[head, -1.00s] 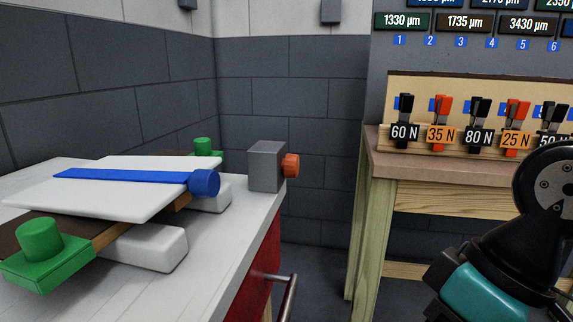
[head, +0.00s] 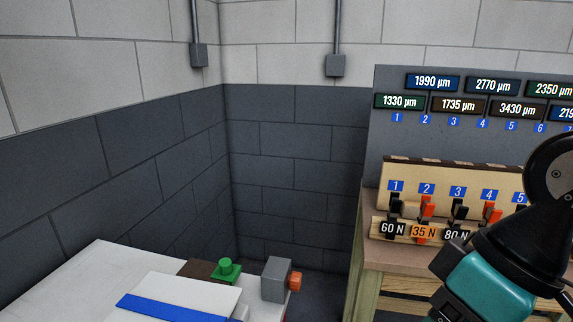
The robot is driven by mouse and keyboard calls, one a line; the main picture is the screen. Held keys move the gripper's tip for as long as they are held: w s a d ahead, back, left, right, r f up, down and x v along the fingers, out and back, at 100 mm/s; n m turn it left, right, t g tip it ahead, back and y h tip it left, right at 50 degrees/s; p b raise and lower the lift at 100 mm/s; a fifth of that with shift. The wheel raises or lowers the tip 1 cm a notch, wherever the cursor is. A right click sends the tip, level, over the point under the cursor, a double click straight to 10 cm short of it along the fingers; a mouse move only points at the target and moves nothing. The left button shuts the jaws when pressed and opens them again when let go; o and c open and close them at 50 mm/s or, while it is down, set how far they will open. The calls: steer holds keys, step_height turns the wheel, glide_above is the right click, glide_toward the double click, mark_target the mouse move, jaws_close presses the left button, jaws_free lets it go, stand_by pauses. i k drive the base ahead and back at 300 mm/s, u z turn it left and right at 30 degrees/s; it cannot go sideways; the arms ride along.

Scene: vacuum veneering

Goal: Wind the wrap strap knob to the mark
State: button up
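The blue wrap strap (head: 165,308) lies across a white panel (head: 190,290) on the white bench at the bottom of the head view. The strap's right end and its blue knob are below the picture edge, so the knob and any mark are out of sight. A green knob (head: 228,268) stands on a green block behind the panel. My arm, black with a teal band, shows at the right edge. My gripper is outside the picture.
A grey box with an orange button (head: 295,282) sits at the bench's right end. A wooden bench (head: 372,250) at the right holds labelled clamps (head: 426,207) in a rack, below a board of µm displays (head: 432,83). Floor shows between the benches.

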mark_target(295, 281)
steer(key=u, duration=1)
steer(key=k, duration=0.45)
steer(key=z, duration=0.4)
